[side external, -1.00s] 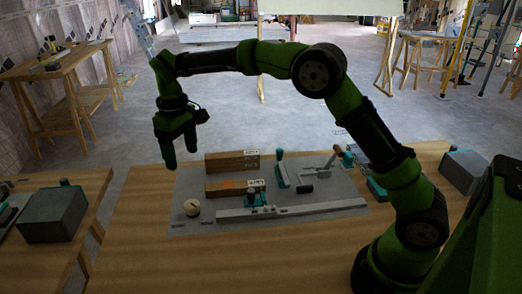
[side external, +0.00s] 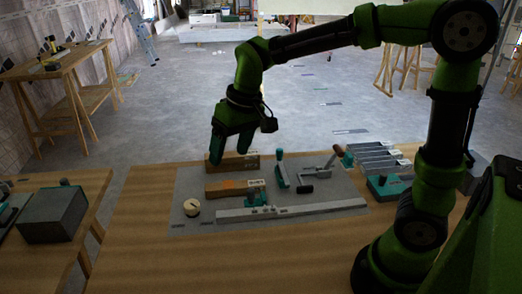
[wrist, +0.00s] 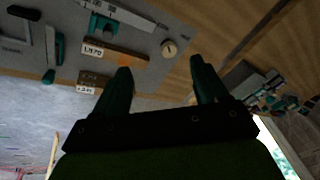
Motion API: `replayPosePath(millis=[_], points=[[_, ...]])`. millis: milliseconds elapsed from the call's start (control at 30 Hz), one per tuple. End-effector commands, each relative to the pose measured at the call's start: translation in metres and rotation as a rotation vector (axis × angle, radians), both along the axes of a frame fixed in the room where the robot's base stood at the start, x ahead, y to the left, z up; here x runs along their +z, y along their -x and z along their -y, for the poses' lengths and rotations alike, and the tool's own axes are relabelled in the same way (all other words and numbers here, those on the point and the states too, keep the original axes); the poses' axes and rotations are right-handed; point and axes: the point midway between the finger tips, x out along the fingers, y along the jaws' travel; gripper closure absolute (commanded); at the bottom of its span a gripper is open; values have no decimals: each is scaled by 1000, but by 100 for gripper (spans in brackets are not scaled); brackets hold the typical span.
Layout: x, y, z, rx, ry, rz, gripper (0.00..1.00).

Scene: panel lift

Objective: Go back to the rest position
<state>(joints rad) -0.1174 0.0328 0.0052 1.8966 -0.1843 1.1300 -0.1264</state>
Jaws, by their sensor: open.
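My gripper (side external: 232,155) is open and empty in the side external view. Its teal fingers point down, in front of or over the left part of the rear wooden block (side external: 243,162), overlapping it in the picture. I cannot tell the exact height above it. In the wrist view my gripper (wrist: 160,80) shows its two fingers spread apart with nothing between them.
A grey mat (side external: 190,222) on the wooden table holds a second wooden block (side external: 222,189), a white round knob (side external: 192,208), a long metal bar (side external: 300,210) and a teal-handled tool (side external: 282,172). A grey box (side external: 52,215) stands on the left table.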

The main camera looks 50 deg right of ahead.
Motion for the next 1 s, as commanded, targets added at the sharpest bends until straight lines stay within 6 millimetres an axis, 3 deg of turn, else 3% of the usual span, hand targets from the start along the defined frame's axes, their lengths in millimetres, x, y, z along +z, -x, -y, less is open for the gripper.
replayPosePath(millis=[33,200,400,567,1000], points=[[7,21,6,-35,-21,37,27],[14,80,19,-141,-85,149,27],[11,131,29,-216,-135,265,27],[18,146,33,-232,-147,327,27],[25,146,35,-236,-147,353,27]])
